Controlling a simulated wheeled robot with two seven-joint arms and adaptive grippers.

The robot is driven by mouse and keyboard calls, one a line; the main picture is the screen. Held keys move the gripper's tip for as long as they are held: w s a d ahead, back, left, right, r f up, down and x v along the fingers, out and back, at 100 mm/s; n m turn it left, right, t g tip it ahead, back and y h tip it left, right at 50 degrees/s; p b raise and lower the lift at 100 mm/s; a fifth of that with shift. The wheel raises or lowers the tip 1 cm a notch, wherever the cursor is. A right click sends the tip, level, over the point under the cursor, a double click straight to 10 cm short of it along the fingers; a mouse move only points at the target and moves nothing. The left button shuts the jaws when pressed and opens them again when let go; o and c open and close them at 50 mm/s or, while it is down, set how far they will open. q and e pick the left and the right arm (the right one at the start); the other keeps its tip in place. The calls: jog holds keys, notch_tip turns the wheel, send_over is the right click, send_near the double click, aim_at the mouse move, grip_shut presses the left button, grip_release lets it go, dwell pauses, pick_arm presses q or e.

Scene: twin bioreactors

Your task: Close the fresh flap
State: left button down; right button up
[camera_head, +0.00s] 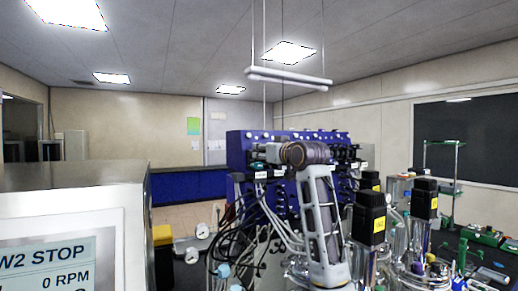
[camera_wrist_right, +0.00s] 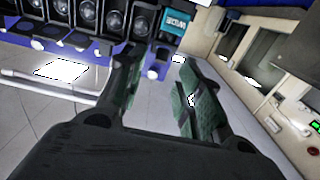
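The blue pump rack (camera_head: 240,145) stands beyond the bench in the head view, with several dark pump heads and small white labels. I cannot pick out the fresh flap or tell whether it is open. My right gripper (camera_head: 262,153) is in front of the rack, pointing left. In the right wrist view my right gripper (camera_wrist_right: 160,68) has its two green-padded fingers apart with nothing between them. Beyond the fingertips is the blue rack's edge with several round black pump heads (camera_wrist_right: 113,20) and a teal label (camera_wrist_right: 175,22), its text unreadable. My left gripper is not in view.
Glass and metal vessels with black, yellow-labelled motors (camera_head: 369,216) crowd the right, close to my right arm. Dark and clear tubes (camera_head: 245,225) hang below the rack. A large unit with a display (camera_head: 50,262) fills the lower left. Green items (camera_head: 482,236) lie on the right bench.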

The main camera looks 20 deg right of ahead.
jog(key=shift+w+a+p, duration=0.2)
jog(key=shift+w+p, duration=0.1)
jog(key=shift+w, duration=0.65)
jog(key=shift+w+a+p, duration=0.15)
jog(key=shift+w+p, duration=0.15)
jog(key=shift+w, duration=0.6)
jog(key=c, duration=0.7)
